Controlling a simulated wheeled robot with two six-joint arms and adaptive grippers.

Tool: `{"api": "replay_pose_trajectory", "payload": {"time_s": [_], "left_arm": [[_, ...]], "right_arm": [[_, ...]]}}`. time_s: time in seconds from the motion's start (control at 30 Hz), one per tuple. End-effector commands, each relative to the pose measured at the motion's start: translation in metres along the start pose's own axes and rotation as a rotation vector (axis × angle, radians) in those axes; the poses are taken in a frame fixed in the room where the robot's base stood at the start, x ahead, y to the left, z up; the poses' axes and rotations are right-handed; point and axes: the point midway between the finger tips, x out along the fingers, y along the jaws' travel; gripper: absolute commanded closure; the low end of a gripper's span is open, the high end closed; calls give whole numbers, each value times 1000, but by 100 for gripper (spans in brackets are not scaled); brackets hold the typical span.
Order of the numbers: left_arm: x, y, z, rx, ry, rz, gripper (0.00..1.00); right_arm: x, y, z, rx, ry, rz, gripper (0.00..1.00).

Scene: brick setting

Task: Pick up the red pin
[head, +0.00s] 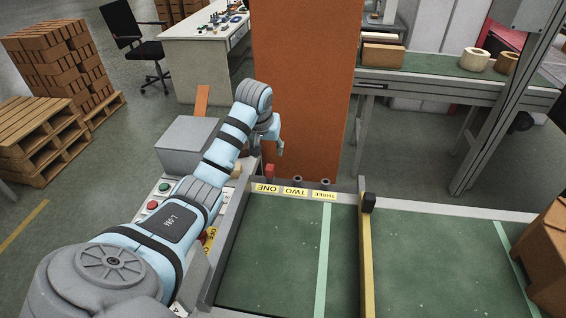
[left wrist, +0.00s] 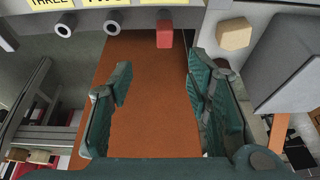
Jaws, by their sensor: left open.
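The red pin (head: 269,171) stands at the far edge of the green-topped table, behind the yellow label ONE. In the left wrist view the red pin (left wrist: 164,34) is near the top middle, upside down relative to the head view. My left gripper (head: 277,138) is above and close to the pin in the head view. In the left wrist view my left gripper (left wrist: 158,92) has its teal fingers spread apart with nothing between them. The pin lies beyond the fingertips, apart from them. My right gripper does not show.
Two grey round sockets (head: 298,181) (head: 325,182) sit behind labels TWO and THREE. A tan block (left wrist: 234,34) and a grey box (head: 187,146) are beside the pin. An orange pillar (head: 305,80) rises behind. The green tabletop (head: 275,250) is clear.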

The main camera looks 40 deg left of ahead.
Motion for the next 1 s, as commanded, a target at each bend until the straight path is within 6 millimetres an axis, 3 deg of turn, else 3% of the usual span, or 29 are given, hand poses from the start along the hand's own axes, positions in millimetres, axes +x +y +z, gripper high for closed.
{"api": "replay_pose_trajectory", "payload": {"time_s": [0.23, 0.4, 0.6, 0.87, 1.0], "left_arm": [[68, 0, 2, -1, -7, -3, 55], [92, 2, 0, 1, -6, -3, 55], [132, 4, -1, 1, -5, -3, 55], [139, 4, -3, 3, -3, -4, 55], [138, 4, -3, 4, -3, -4, 73]], "right_arm": [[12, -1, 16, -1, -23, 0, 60], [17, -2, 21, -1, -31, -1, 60], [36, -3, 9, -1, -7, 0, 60], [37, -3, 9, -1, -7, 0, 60], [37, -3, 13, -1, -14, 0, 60]]}}
